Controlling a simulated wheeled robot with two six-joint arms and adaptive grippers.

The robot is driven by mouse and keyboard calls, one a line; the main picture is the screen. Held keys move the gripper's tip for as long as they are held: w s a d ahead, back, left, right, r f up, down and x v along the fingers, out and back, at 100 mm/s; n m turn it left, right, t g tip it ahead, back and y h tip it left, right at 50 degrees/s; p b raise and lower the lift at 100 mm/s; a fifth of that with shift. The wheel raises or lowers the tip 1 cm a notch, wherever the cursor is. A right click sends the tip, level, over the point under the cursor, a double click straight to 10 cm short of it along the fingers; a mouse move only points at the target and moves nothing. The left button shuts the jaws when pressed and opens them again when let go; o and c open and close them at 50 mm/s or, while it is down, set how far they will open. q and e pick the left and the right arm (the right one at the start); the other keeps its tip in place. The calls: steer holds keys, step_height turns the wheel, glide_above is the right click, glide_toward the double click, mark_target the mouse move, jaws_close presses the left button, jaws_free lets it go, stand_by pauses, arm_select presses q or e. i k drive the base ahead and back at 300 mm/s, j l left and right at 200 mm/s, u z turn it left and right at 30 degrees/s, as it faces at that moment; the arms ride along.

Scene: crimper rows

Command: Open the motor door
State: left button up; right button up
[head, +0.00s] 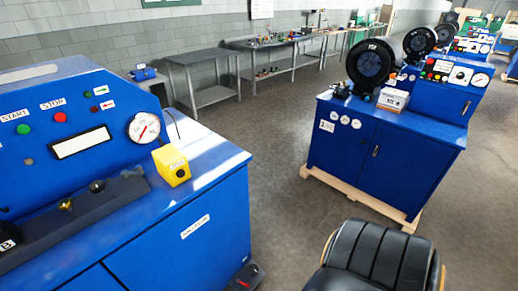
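A blue machine cabinet (225,215) stands at the near left. Its front has a blue panel (172,255) with a small white label (195,226); the lettering is too small to read surely. A seam runs along the left side of this panel, and it looks shut. I see no handle on it, and its lower part is cut off by the frame. A second blue cabinet (340,150) stands farther right, with a dark handle (376,151) on its closed front. Neither of my grippers is in view.
The near machine carries a gauge (144,128), a green button (23,129), a red button (60,117) and a yellow box (171,166). A black chair (380,255) stands at the lower right. Clear grey floor (275,190) lies between the machines. Workbenches (205,80) line the back wall.

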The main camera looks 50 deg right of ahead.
mark_target(193, 248)
steer(key=z, duration=0.8)
